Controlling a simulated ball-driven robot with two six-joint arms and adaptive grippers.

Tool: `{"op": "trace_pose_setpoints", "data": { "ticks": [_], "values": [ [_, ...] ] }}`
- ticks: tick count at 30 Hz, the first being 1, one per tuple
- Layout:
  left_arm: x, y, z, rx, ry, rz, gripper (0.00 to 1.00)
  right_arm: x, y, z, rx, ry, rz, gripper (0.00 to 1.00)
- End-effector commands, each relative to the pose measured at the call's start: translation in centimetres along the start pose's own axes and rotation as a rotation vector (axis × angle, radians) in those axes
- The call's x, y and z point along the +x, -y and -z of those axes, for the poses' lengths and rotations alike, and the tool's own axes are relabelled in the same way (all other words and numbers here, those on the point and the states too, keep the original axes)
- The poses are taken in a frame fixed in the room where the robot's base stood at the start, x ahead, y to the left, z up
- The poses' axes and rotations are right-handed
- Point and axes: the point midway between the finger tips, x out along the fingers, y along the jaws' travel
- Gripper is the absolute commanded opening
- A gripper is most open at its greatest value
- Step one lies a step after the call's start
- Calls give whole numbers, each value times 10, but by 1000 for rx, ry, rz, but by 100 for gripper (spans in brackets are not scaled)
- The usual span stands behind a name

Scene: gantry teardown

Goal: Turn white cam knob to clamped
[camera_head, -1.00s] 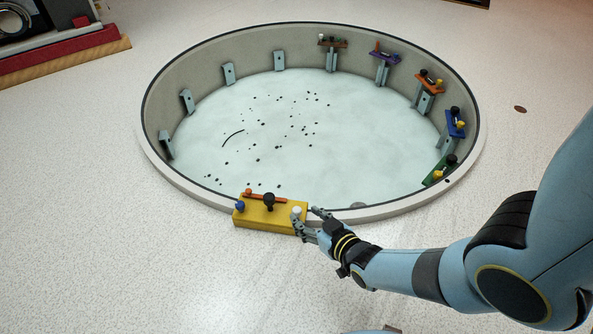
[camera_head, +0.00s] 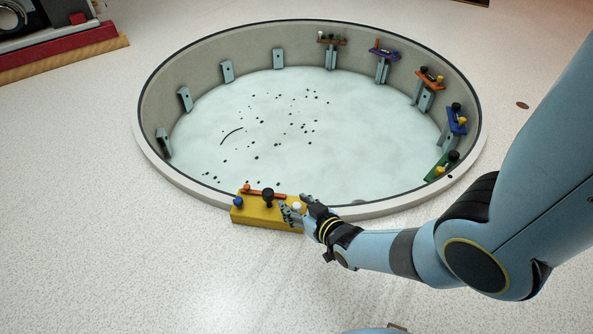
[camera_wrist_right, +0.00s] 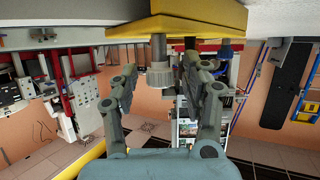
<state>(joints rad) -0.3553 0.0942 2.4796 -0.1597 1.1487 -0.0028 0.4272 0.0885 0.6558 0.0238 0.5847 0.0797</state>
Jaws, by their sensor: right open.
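The white cam knob (camera_head: 297,206) stands at the right end of the yellow block (camera_head: 262,214) on the near rim of the round pit. My right gripper (camera_head: 296,208) is open, with its fingers around the white knob on both sides. In the right wrist view, which looks upside down, the knob (camera_wrist_right: 160,74) hangs on a grey stem below the yellow block (camera_wrist_right: 190,22), between the open fingers (camera_wrist_right: 166,82). I cannot tell whether either finger touches it. The knob's turn mark cannot be made out. My left gripper is not in view.
The block also bears a black knob (camera_head: 268,195), a blue knob (camera_head: 238,202) and an orange bar (camera_head: 262,192), all left of my gripper. Several coloured fixtures stand along the pit's right wall (camera_head: 455,122). The floor in front of the block is clear.

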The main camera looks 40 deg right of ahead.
Motion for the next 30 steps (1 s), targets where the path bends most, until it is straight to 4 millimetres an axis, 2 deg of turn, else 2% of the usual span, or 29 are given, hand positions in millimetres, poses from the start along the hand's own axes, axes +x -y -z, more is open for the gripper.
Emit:
{"op": "trace_pose_setpoints", "data": {
  "ticks": [3,13,23,30],
  "values": [
    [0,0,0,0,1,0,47,0,0,0,0,0,0,45],
    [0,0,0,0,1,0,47,0,0,0,0,0,0,2],
    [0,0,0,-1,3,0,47,0,1,0,9,0,-18,0],
    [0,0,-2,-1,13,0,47,0,2,0,55,0,-119,0]
  ]
}}
